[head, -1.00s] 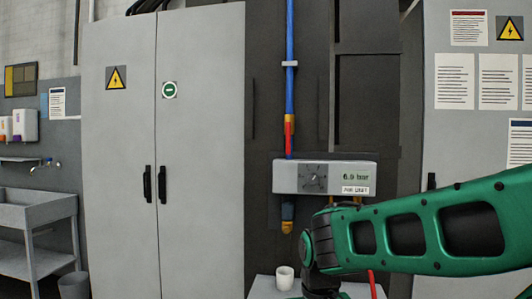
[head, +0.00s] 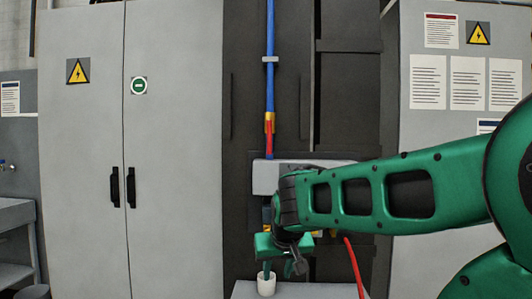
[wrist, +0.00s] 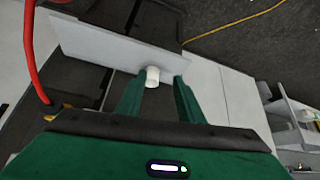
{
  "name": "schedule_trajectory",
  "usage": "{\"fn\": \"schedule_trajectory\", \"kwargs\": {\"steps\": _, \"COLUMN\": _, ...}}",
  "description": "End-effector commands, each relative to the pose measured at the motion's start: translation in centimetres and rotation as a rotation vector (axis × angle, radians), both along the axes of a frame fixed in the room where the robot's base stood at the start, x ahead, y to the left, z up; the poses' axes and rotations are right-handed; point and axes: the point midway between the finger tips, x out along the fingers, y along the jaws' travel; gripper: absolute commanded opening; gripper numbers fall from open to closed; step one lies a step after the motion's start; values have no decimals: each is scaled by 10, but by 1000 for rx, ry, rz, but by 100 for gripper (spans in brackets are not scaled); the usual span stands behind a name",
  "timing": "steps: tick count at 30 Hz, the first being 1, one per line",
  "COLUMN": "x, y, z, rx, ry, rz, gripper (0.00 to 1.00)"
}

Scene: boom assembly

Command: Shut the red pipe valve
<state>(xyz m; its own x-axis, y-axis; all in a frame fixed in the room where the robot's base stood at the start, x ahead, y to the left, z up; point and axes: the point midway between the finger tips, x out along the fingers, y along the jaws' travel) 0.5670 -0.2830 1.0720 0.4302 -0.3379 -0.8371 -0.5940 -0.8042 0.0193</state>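The red valve handle (head: 269,143) lies upright along the blue pipe (head: 270,90), just under a brass fitting (head: 270,121), in the upper middle of the head view. It lines up with the pipe. My gripper (head: 282,268) hangs below and well apart from the valve, over the white table. In the wrist view my gripper (wrist: 158,79) has its two green fingers spread, with nothing held between them. The valve does not show in the wrist view.
A white cup (head: 266,285) stands on the white table (head: 310,292); it also shows beyond the fingers in the wrist view (wrist: 152,77). My arm partly hides the grey gauge box (head: 265,176) below the valve. A red hose (head: 354,266) hangs at the right. Grey cabinets (head: 174,200) stand left.

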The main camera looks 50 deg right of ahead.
Motion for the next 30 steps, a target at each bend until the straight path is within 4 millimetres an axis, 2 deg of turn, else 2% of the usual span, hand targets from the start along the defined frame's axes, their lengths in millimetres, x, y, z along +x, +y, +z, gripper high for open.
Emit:
{"fn": "schedule_trajectory", "kwargs": {"steps": 1, "x": 28, "y": -21, "z": 32, "rx": -77, "ry": -98, "rz": -14, "gripper": 34}}
{"fn": "schedule_trajectory", "kwargs": {"steps": 3, "x": 62, "y": -47, "z": 79, "rx": -182, "ry": -234, "rz": -32, "gripper": 34}}
{"fn": "schedule_trajectory", "kwargs": {"steps": 5, "x": 84, "y": -67, "z": 122, "rx": -272, "ry": -345, "rz": -48, "gripper": 34}}
{"fn": "schedule_trajectory", "kwargs": {"steps": 6, "x": 97, "y": -77, "z": 149, "rx": -327, "ry": -414, "rz": -57, "gripper": 34}}
{"fn": "schedule_trajectory", "kwargs": {"steps": 9, "x": 117, "y": -97, "z": 212, "rx": -449, "ry": -562, "rz": -76, "gripper": 34}}
{"fn": "schedule_trajectory", "kwargs": {"steps": 13, "x": 129, "y": -110, "z": 270, "rx": -562, "ry": -694, "rz": -92, "gripper": 34}}
{"fn": "schedule_trajectory", "kwargs": {"steps": 15, "x": 132, "y": -113, "z": 289, "rx": -598, "ry": -736, "rz": -97, "gripper": 34}}
{"fn": "schedule_trajectory", "kwargs": {"steps": 18, "x": 135, "y": -116, "z": 302, "rx": -624, "ry": -765, "rz": -100, "gripper": 34}}
{"fn": "schedule_trajectory", "kwargs": {"steps": 23, "x": 144, "y": -125, "z": 305, "rx": -629, "ry": -770, "rz": -102, "gripper": 34}}
{"fn": "schedule_trajectory", "kwargs": {"steps": 30, "x": 172, "y": -153, "z": 304, "rx": -629, "ry": -767, "rz": -103, "gripper": 34}}
